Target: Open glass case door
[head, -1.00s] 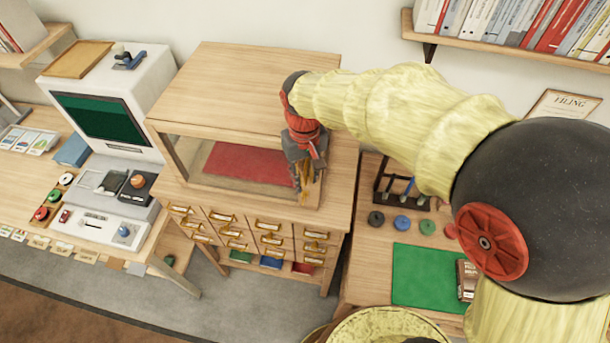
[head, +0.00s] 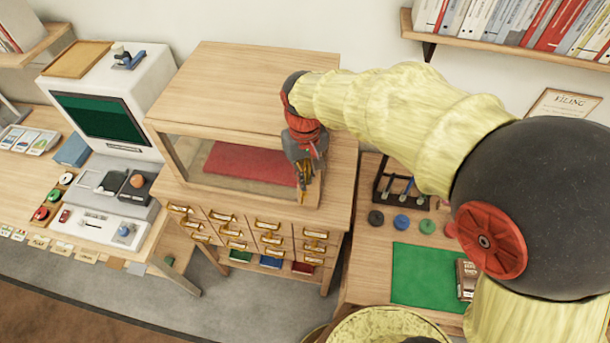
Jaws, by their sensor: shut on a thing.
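The glass case (head: 244,96) is a wooden-topped box with a clear front, standing on a cabinet of small drawers. A red mat (head: 245,162) lies inside it. The glass door (head: 190,183) covers the front and looks shut or nearly so; any small gap cannot be made out. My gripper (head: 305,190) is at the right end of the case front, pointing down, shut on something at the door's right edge. The gripped part, probably the door's handle, is hidden by the fingers.
Below the case are several small drawers (head: 270,240) with brass pulls. A white reader machine (head: 110,110) stands close on the left. On the right, a desk holds a green mat (head: 428,275), a dark rack (head: 400,185) and several coloured discs. Grey floor (head: 240,300) lies in front.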

